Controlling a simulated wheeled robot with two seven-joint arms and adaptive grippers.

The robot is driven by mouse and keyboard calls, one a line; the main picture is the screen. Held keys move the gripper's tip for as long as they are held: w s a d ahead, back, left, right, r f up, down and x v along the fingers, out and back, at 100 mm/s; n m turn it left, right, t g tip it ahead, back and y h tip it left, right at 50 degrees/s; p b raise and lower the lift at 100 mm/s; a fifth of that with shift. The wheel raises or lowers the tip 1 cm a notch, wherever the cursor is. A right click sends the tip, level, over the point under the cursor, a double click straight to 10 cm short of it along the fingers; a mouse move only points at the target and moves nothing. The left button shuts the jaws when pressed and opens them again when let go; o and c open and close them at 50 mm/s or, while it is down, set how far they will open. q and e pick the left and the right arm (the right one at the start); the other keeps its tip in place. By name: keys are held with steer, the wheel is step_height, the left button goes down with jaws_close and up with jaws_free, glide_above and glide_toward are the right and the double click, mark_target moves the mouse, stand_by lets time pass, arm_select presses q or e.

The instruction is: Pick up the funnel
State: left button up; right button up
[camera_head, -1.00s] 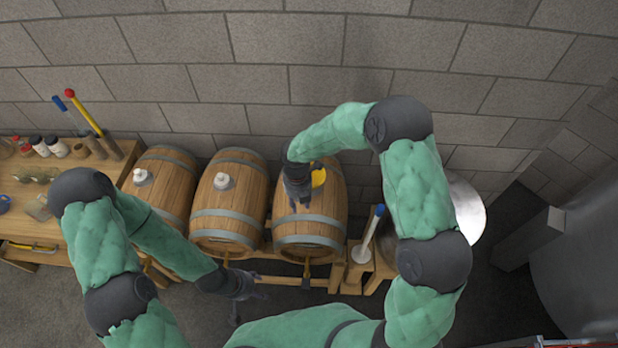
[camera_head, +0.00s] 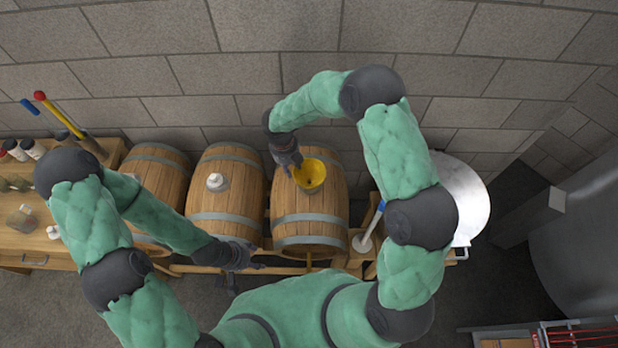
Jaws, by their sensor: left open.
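The yellow funnel (camera_head: 314,173) stands mouth up on top of the rightmost barrel (camera_head: 310,210). My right gripper (camera_head: 291,168) is close beside it, at the funnel's left rim. I cannot tell whether it touches the rim, or whether its fingers are open or shut. My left gripper (camera_head: 245,276) is open and empty, low in front of the barrels, well away from the funnel.
The middle barrel (camera_head: 228,190) has a white bung (camera_head: 215,182) on top. A wooden bench (camera_head: 28,240) with bottles is at the left. A blue-handled tool (camera_head: 372,226) and a shiny round vessel (camera_head: 466,200) stand right of the barrels.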

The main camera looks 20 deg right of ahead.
mark_target(295, 177)
steer(key=shift+s+d+f+p, duration=0.1)
steer(key=shift+d+f+p, duration=0.1)
steer(key=shift+f, duration=1.2)
steer(key=shift+s+d+f+p, duration=0.1)
steer(key=shift+d+f, duration=0.05)
steer(key=shift+f, duration=1.2)
jaws_close()
